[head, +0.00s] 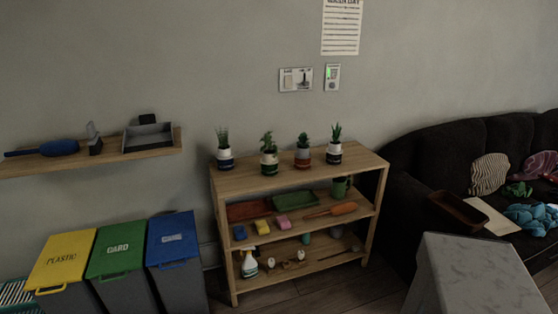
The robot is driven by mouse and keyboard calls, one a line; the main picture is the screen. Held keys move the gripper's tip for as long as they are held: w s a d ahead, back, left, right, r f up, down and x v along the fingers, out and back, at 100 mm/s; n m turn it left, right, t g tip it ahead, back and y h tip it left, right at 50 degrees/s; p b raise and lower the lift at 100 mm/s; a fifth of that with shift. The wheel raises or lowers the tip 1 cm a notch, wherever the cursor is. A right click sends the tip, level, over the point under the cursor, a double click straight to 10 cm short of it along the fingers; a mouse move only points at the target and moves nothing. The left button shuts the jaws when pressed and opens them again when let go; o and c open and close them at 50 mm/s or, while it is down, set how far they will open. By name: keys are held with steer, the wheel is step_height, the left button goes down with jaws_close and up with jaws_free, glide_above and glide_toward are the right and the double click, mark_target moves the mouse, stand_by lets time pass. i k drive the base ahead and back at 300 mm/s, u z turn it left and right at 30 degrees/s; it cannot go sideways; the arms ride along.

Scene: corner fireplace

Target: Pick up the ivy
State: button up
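Several small potted plants stand in a row on the top board of a wooden shelf unit (353,164). The second from the left is a leafy green plant (268,141) in a white and dark banded pot; it looks most like the ivy, though the leaves are too small to be certain. To its left is a spiky plant (223,142). To its right are a plant in a reddish pot (303,157) and a spiky plant in a dark and white pot (334,151). The pots stand upright and apart. My gripper is not in view.
Lower shelves hold trays, sponges, a green mug (342,187) and a spray bottle (249,264). Yellow, green and blue bins (117,251) stand left. A dark sofa (440,154) and a grey marbled block (478,272) are right. Some wooden floor shows in front of the shelf.

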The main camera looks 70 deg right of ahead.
mark_target(270, 158)
steer(key=z, duration=0.75)
steer(key=i, duration=0.9)
steer(key=z, duration=0.45)
